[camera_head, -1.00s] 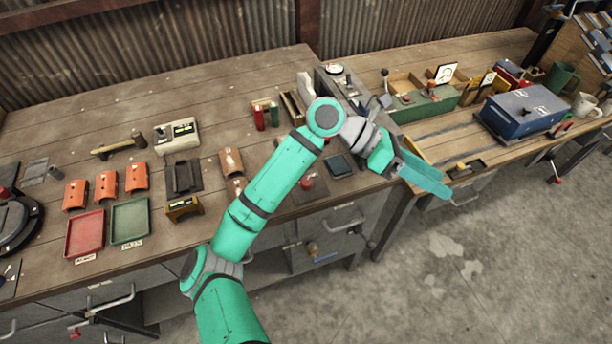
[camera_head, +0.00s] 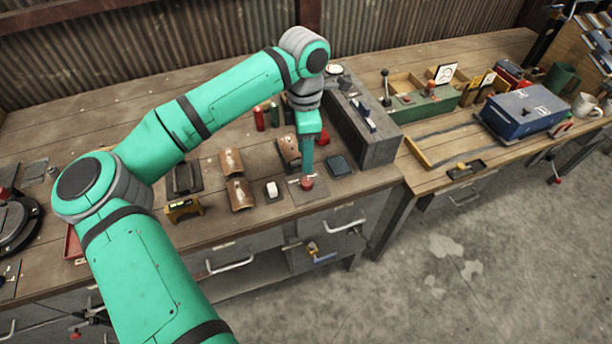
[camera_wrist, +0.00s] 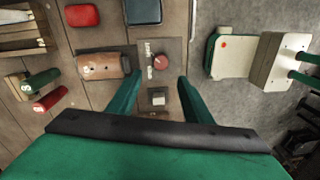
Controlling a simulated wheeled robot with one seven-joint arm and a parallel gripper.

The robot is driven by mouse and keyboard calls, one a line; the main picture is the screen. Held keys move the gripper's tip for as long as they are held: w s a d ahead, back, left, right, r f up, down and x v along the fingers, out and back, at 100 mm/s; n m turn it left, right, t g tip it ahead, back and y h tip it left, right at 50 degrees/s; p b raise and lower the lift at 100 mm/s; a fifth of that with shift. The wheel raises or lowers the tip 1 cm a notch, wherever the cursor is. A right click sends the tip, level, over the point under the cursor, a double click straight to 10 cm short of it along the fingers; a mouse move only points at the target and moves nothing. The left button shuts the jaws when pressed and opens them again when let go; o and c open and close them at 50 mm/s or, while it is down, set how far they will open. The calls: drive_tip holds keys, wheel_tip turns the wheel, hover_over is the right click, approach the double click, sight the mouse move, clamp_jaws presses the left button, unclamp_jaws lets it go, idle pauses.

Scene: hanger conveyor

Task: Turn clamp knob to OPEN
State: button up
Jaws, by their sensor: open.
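The red clamp knob (camera_head: 307,184) sits on a small grey plate (camera_wrist: 171,45) near the bench's front edge. In the wrist view the knob (camera_wrist: 160,62) shows with small labels beside it, too small to read. Its turn position cannot be told. My gripper (camera_head: 306,172) points down just above the knob. In the wrist view my gripper (camera_wrist: 160,78) is open and empty, with one finger to each side of the knob. Whether a finger touches it cannot be told.
A white-topped block (camera_head: 272,190) stands close left of the knob. Brown curved blocks (camera_head: 239,194) lie farther left. A dark square pad (camera_head: 340,166) and a long grey box (camera_head: 365,135) are to the right. Red and green cylinders (camera_head: 259,118) stand behind.

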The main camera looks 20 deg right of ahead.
sight(306, 181)
drive_tip(key=f, duration=0.9)
drive_tip(key=shift+s+f, duration=0.25)
drive_tip(key=shift+s, duration=0.05)
drive_tip(key=shift+c, duration=0.7)
drive_tip(key=c, duration=0.9)
